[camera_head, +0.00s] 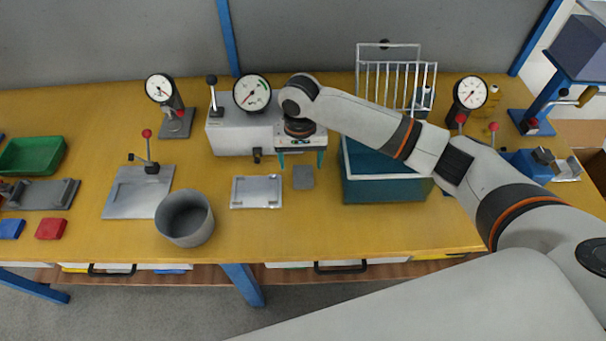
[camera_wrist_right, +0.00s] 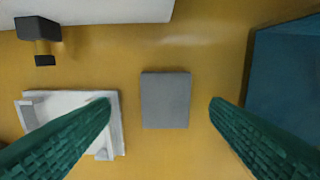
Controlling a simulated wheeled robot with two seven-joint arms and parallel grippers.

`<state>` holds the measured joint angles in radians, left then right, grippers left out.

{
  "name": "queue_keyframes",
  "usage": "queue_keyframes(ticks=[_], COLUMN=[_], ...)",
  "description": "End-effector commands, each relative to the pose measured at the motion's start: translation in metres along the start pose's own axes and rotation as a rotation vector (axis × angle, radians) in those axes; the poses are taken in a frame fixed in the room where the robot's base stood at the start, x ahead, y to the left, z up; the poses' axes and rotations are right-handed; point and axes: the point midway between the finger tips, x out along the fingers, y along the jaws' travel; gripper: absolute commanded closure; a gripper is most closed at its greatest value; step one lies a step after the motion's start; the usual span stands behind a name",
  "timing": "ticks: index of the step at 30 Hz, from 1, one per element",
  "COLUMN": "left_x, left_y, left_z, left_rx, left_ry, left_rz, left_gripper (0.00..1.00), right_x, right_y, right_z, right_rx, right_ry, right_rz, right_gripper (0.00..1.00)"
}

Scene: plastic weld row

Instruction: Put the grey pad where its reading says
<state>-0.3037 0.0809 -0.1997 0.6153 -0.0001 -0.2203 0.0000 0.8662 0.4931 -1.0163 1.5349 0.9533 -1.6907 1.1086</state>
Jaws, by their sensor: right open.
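The grey pad (camera_head: 303,177) is a small flat square lying on the yellow bench, right of a pale metal fixture plate (camera_head: 257,191). My right gripper (camera_head: 300,162) is above it with green fingers pointing down. In the right wrist view the pad (camera_wrist_right: 165,100) lies between the open, empty fingers (camera_wrist_right: 160,106), apart from both. A grey box unit with a round dial (camera_head: 252,93) stands behind, partly hidden by my arm. Other dial gauges stand at left (camera_head: 160,88) and right (camera_head: 470,92). Their readings are too small to tell. My left gripper is out of view.
A teal tank (camera_head: 385,190) with a wire rack (camera_head: 397,80) stands right of the pad. A grey pot (camera_head: 185,217) and a lever plate (camera_head: 138,193) stand left. A green bin (camera_head: 32,155), a red block (camera_head: 51,228) and a blue block (camera_head: 11,228) are at far left.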

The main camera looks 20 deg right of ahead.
Motion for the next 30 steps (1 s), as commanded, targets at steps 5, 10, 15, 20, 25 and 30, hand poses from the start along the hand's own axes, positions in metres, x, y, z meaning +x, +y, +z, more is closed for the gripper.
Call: queue_keyframes(ticks=[5,10,15,20,25,30], left_x=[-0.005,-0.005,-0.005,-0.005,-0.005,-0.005], left_y=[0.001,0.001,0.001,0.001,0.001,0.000], left_z=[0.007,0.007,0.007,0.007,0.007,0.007], left_rx=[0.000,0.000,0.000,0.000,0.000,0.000], left_ry=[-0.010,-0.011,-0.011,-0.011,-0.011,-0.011], left_rz=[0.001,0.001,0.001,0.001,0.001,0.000], left_gripper=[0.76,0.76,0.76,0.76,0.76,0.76], right_x=[0.028,0.043,0.044,0.044,0.044,0.043], right_y=[-0.007,-0.006,-0.006,-0.006,-0.006,-0.006], right_z=[0.000,0.000,0.001,0.001,0.001,0.001], right_rx=[-0.001,-0.001,-0.002,-0.002,-0.002,-0.002], right_ry=[0.001,0.000,-0.001,-0.001,-0.001,-0.001], right_rz=[-0.004,-0.002,-0.001,-0.001,-0.001,0.000], right_gripper=[0.29,0.29,0.29,0.45,0.73,0.83])
